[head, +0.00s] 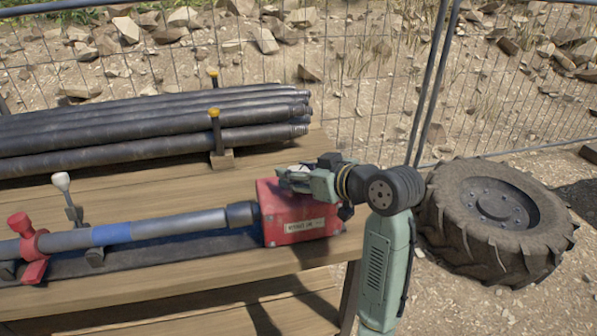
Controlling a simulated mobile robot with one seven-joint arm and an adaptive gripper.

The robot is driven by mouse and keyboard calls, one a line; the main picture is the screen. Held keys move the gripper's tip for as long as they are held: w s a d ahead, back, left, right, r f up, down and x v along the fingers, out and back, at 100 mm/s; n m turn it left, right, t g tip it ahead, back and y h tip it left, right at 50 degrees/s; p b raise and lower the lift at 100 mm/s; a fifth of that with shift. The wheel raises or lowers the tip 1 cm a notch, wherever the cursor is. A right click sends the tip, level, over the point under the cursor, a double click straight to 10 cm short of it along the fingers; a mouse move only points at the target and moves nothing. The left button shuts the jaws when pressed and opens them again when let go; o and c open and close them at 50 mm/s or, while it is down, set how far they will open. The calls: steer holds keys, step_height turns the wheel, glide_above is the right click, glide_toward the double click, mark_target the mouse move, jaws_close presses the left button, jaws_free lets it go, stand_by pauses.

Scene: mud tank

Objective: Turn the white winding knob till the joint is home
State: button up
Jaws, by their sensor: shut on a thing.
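A red box (290,224) with a pale label stands at the right end of the wooden bench. A grey pipe (185,224) with a blue band runs into a dark collar (242,214) at the box's left side. My gripper (288,176) reaches in from the right and is shut at the top of the red box. The white winding knob is largely hidden by the jaws, and its turn cannot be read. The seam inside the collar is too small to judge.
A white-topped lever (61,181) and a red clamp (27,240) stand along the pipe at left. Dark pipes (150,130) lie stacked behind, between yellow-topped posts (215,115). A big tyre (495,220) lies right of the bench; a wire fence is behind.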

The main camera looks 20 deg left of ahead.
steer(key=c, duration=0.6)
steer(key=shift+o, duration=0.2)
steer(key=shift+t, duration=0.4)
steer(key=m+t+h, duration=0.1)
steer(key=m+t, duration=0.1)
steer(key=m+t+h, duration=0.1)
steer(key=m+h, duration=0.1)
steer(key=shift+s+a+r+m+t+p, duration=0.1)
steer(key=shift+m+t+p, duration=0.3)
steer(key=m+t+h, duration=0.1)
steer(key=m+h, duration=0.1)
steer(key=h, duration=0.1)
steer(key=m+t+h+p, duration=0.1)
steer(key=m+h, duration=0.2)
steer(key=shift+a+t, duration=0.1)
steer(key=shift+t, duration=0.2)
steer(key=m+h, duration=0.6)
steer(key=h, duration=0.1)
steer(key=shift+m+g+h, duration=0.3)
steer(key=shift+m+g, duration=0.1)
steer(key=m+g+h, duration=0.3)
steer(key=m+h, duration=0.1)
steer(key=m, duration=0.1)
steer(key=shift+h, duration=0.4)
steer(key=shift+d+f+g, duration=0.2)
steer(key=shift+d+g, duration=0.05)
steer(key=shift+g, duration=0.05)
